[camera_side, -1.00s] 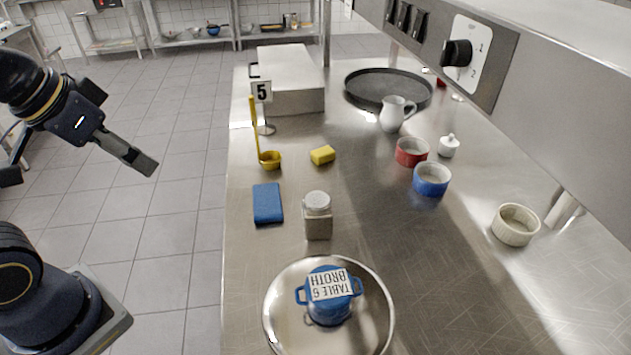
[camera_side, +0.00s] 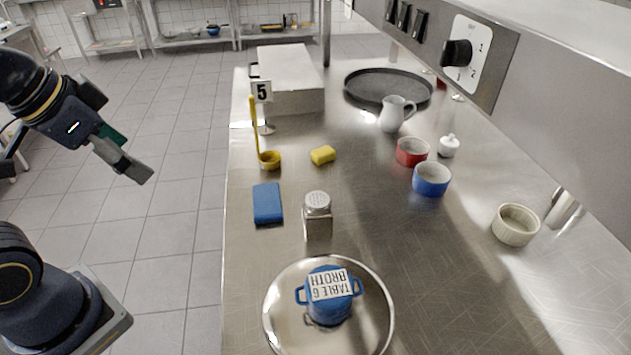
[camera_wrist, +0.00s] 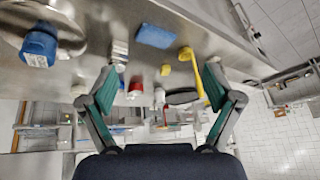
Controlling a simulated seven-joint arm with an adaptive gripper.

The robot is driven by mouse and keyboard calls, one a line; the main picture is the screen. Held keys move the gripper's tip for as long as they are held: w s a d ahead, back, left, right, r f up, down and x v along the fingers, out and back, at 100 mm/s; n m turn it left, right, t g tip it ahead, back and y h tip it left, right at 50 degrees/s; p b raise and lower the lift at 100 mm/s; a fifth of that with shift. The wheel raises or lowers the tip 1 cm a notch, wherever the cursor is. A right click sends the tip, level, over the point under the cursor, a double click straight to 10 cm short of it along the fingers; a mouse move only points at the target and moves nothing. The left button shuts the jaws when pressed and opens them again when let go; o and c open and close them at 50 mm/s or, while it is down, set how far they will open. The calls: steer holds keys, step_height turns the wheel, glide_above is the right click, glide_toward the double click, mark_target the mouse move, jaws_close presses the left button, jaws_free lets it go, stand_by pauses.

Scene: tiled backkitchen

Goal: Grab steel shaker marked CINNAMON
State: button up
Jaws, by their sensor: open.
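A square shaker (camera_side: 317,216) with a perforated round metal lid stands upright on the steel counter, between the blue sponge and the lidded blue pot. No CINNAMON marking can be read on it. It also shows in the wrist view (camera_wrist: 120,50), close to the left finger in the picture. My gripper (camera_side: 140,173) is off the counter's left side, over the floor, well apart from the shaker. In the wrist view its two teal-lined fingers (camera_wrist: 158,76) are spread wide with nothing held between them.
A blue sponge (camera_side: 267,203) lies left of the shaker. A blue pot (camera_side: 331,306) labelled TABLE 6 BROTH sits on a round steel tray (camera_side: 279,335) in front. A yellow ladle (camera_side: 270,160) stands upright behind. A control panel (camera_side: 470,55) overhangs the counter's right side.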

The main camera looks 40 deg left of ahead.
steer(key=w+r+m, duration=0.3)
steer(key=r+m, duration=0.2)
steer(key=m, duration=0.2)
steer(key=m+g, duration=0.5)
steer(key=m, duration=1.3)
glide_above(318, 198)
step_height(318, 198, down, 8)
step_height(318, 198, down, 13)
steer(key=shift+f, duration=0.15)
steer(key=shift+s+f, duration=0.15)
steer(key=shift+f, duration=2.85)
steer(key=c, duration=1.4)
steer(key=shift+o, duration=0.2)
